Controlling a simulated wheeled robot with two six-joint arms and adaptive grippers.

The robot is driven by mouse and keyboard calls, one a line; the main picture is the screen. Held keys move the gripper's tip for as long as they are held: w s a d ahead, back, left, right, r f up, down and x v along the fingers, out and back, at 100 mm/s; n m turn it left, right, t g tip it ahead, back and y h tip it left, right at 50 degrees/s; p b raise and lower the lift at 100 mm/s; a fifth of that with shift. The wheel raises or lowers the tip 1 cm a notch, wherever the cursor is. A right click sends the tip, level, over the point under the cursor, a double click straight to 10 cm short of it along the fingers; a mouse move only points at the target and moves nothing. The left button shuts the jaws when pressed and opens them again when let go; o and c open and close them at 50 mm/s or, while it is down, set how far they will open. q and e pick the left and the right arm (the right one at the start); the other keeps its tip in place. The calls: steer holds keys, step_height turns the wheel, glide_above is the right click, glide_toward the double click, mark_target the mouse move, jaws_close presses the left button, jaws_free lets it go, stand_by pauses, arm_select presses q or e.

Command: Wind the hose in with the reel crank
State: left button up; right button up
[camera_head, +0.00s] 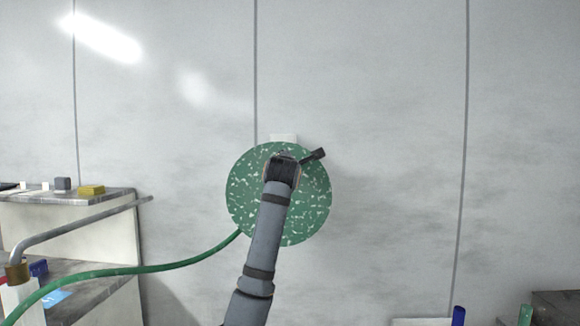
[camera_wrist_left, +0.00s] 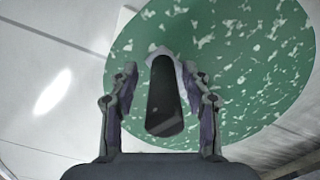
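The hose reel, a green disc with white flecks (camera_head: 245,195), is mounted on the grey wall; it also fills much of the left wrist view (camera_wrist_left: 255,55). A green hose (camera_head: 160,268) runs from its lower left edge. In the head view, a short dark bar (camera_head: 314,156) sticks out right of the gripper. My right gripper is not in view.
At the left is a bench (camera_head: 105,197) with a yellow block (camera_head: 91,190) and a grey block (camera_head: 62,184). A grey pipe (camera_head: 85,225) juts out beside it. A blue upright object (camera_head: 458,316) and dark boxes (camera_head: 553,307) are at lower right. The wall around the reel is clear.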

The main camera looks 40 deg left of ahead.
arm_select(q)
steer(key=shift+d, duration=0.2)
steer(key=v, duration=1.2)
steer(key=shift+a, duration=0.15)
